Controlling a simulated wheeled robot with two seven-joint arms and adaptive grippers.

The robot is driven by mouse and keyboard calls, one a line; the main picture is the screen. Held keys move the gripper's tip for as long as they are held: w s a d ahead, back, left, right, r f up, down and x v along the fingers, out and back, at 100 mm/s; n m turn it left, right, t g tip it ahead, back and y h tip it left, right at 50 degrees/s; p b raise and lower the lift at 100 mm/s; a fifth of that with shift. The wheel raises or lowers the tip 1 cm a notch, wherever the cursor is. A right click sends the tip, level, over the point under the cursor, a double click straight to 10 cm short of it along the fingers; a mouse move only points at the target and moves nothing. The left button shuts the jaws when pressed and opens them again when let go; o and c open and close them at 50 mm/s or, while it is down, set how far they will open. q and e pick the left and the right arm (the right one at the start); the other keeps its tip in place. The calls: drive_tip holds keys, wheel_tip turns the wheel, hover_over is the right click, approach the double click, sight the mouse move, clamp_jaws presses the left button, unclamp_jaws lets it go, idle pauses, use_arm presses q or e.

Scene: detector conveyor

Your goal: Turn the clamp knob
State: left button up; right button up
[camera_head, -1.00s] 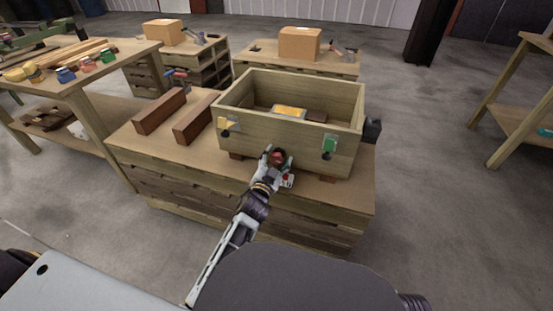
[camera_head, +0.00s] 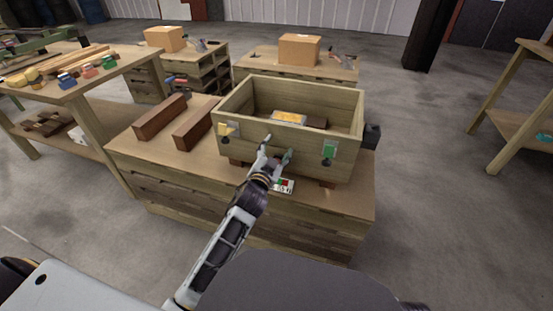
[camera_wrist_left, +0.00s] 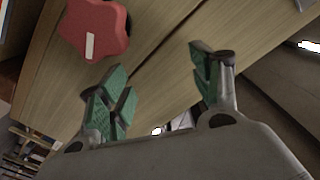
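A red star-shaped knob (camera_wrist_left: 95,28) with a pale stripe shows at the upper left of the left wrist view, against the wooden box wall. I cannot make it out clearly in the head view. My left gripper (camera_head: 277,147) is in front of the wooden box (camera_head: 290,150). In the left wrist view, the gripper's green-padded fingers (camera_wrist_left: 158,65) are spread wide with nothing between them. The knob lies beyond the left finger, apart from it. My right gripper is not in view.
The box stands on a wooden workbench (camera_head: 130,152) and has a yellow fitting (camera_head: 226,129) and a green fitting (camera_head: 329,149) on its front. A small panel with a red spot (camera_head: 284,185) is below the gripper. Two brown blocks (camera_head: 194,128) lie to the left.

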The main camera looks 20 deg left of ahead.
sight(280, 136)
use_arm(q)
drive_tip(key=shift+r, duration=1.6)
drive_tip(key=shift+f, duration=0.15)
